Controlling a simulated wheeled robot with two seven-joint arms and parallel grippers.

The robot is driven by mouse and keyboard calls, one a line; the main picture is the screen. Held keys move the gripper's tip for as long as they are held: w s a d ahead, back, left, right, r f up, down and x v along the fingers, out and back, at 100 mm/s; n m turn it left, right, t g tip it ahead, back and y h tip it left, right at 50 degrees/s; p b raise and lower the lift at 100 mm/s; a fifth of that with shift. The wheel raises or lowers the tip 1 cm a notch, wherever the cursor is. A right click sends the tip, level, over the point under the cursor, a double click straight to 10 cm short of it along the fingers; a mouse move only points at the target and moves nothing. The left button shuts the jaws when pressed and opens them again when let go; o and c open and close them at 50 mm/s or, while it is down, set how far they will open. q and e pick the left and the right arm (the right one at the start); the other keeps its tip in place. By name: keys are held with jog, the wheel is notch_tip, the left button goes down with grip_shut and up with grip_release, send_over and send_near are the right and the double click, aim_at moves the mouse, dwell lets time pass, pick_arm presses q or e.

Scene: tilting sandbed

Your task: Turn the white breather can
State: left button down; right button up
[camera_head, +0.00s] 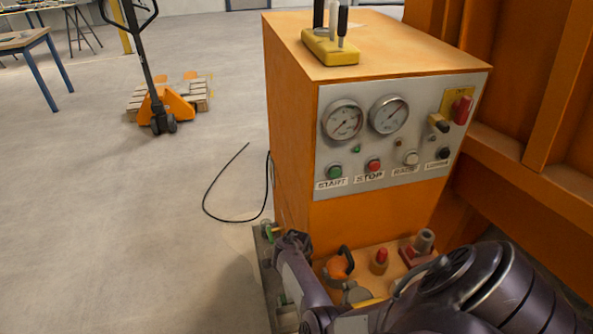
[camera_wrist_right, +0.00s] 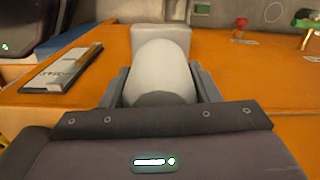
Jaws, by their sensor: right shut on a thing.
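The white breather can (camera_wrist_right: 166,68) is in the middle of the right wrist view, a pale, round-topped body above an orange surface (camera_wrist_right: 120,62). My right gripper (camera_wrist_right: 160,88) has one finger on each side of it and is shut on it. The lower part of the can is hidden by the gripper. In the head view my dark arm links cover the lower middle and right, and I cannot make out the can for sure there. My left gripper is not in view.
An orange cabinet (camera_head: 290,150) carries a panel with gauges and buttons. Below it, an orange handle (camera_head: 338,266) and red-topped fittings (camera_head: 380,259) crowd the deck. An orange wall (camera_head: 520,170) closes the right. A black cable (camera_head: 206,205) lies left on open floor.

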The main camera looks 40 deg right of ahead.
jog(key=shift+d+r+n+p, duration=0.1)
jog(key=shift+n+p, duration=0.4)
jog(key=shift+n, duration=0.9)
jog(key=o, duration=0.7)
notch_tip(320, 180, up, 8)
jog(key=shift+f+p, duration=0.15)
jog(key=shift+p, duration=0.9)
